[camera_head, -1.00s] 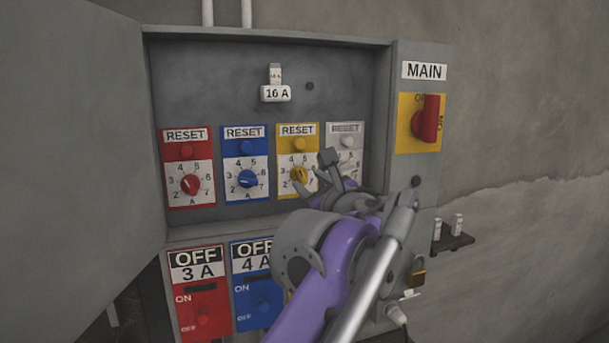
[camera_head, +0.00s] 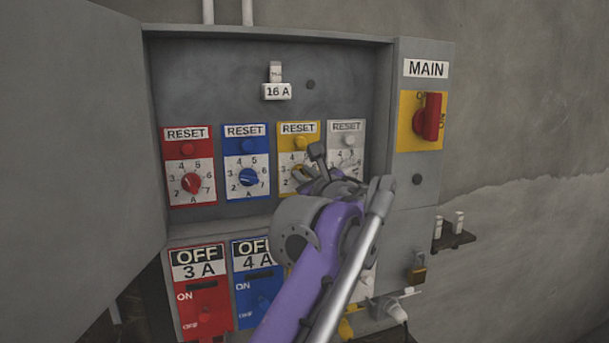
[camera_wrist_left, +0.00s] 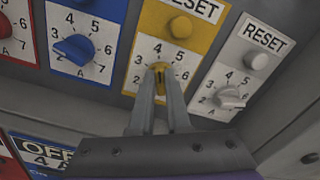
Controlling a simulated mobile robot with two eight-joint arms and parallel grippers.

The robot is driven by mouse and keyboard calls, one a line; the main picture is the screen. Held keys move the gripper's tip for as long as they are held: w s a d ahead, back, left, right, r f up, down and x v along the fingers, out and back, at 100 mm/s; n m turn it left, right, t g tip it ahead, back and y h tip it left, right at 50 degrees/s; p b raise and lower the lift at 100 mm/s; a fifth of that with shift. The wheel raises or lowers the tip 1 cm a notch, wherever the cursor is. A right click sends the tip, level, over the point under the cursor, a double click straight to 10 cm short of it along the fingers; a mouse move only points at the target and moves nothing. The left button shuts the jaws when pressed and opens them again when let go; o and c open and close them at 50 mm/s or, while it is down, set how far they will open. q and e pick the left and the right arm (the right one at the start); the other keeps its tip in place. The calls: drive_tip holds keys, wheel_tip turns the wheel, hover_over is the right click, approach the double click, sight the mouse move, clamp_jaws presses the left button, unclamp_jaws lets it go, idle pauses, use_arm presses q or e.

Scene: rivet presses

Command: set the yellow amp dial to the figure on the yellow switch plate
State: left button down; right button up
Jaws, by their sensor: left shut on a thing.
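The yellow amp dial (camera_wrist_left: 160,72) sits on a plate with figures around it, below a yellow RESET button (camera_wrist_left: 182,27). My left gripper (camera_wrist_left: 161,80) is shut on the dial's knob in the left wrist view. In the head view my left gripper (camera_head: 312,178) reaches the yellow dial plate (camera_head: 298,142) and hides most of the knob. The knob's exact pointing is hard to read between the fingers. The yellow switch plate in the lower row is hidden behind my left arm, so its figure does not show. My right gripper is not in view.
Red (camera_head: 191,182) and blue (camera_head: 248,177) dials are left of the yellow one. A grey dial (camera_wrist_left: 230,98) is close on its right. Below are red (camera_head: 205,300) and blue switch plates. The open cabinet door (camera_head: 75,150) is at left, a red MAIN switch (camera_head: 430,118) at right.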

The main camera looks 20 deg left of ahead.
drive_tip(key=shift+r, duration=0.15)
use_arm(q)
drive_tip(key=shift+r+m+p, duration=0.15)
drive_tip(key=shift+m+p, duration=0.45)
drive_tip(key=shift+m, duration=0.3)
drive_tip(key=shift+w+d+m+p, duration=0.15)
drive_tip(key=shift+m+p, duration=0.4)
drive_tip(key=shift+m, duration=0.65)
drive_tip(key=m, duration=0.2)
drive_tip(key=shift+m+p, duration=0.3)
drive_tip(key=shift+p, duration=0.1)
drive_tip(key=shift+d+m, duration=0.15)
drive_tip(key=shift+m, duration=1.25)
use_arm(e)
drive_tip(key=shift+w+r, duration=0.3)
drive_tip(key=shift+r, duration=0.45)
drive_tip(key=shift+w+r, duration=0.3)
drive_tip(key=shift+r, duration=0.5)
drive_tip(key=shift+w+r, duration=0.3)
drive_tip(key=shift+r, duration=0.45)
use_arm(q)
drive_tip(key=shift+f, duration=0.2)
drive_tip(key=c, duration=0.9)
unclamp_jaws()
